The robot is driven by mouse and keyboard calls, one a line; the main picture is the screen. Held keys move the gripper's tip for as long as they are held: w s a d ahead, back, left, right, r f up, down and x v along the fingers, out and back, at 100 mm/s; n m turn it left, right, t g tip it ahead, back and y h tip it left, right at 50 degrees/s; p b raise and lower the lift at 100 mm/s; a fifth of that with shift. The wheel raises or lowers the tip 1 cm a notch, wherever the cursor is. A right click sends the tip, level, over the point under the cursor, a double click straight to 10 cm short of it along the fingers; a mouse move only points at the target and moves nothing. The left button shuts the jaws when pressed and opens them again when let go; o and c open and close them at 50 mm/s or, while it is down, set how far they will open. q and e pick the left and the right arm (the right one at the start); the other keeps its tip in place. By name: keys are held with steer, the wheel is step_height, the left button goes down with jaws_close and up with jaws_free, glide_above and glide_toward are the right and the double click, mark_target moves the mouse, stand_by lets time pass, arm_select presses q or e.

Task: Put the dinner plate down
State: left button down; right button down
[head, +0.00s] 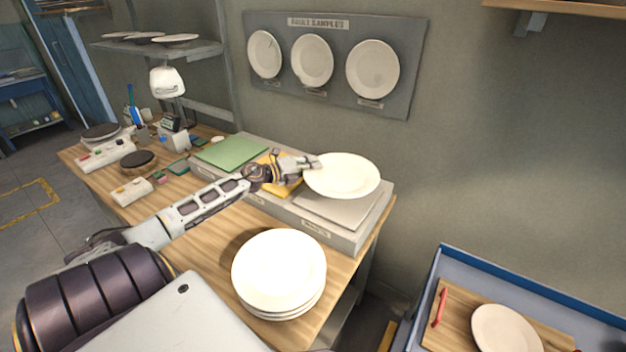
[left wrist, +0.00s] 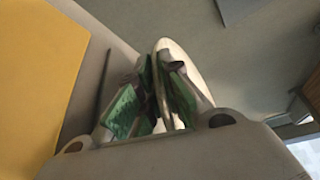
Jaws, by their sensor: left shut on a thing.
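A white dinner plate (head: 343,175) is held by its left edge in my left gripper (head: 312,164). In the head view it lies roughly flat over the grey section at the right end of the long grey tray unit (head: 318,235). I cannot tell whether the plate touches that surface. In the left wrist view the plate (left wrist: 184,66) shows edge-on between the green-padded fingers of my left gripper (left wrist: 158,95), which are shut on it. My right gripper is not in view.
A stack of white plates (head: 279,270) stands on the wooden bench in front. A green pad (head: 229,152) and a yellow pad (head: 284,188) lie on the tray unit. Fault sample plates hang on the wall board (head: 335,62). A blue-edged bin (head: 440,268) with another plate (head: 505,329) is at lower right.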

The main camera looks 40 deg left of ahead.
arm_select(q)
steer(key=shift+f, duration=0.5)
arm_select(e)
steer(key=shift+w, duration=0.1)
arm_select(q)
steer(key=shift+f, duration=0.1)
steer(key=shift+f+b, duration=0.3)
steer(key=shift+f, duration=1.8)
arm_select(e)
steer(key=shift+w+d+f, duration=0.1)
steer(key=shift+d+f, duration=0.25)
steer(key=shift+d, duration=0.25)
arm_select(q)
steer(key=c, duration=2)
jaws_free()
steer(key=shift+f, duration=0.15)
steer(key=shift+c, duration=0.2)
steer(key=shift+o, duration=0.9)
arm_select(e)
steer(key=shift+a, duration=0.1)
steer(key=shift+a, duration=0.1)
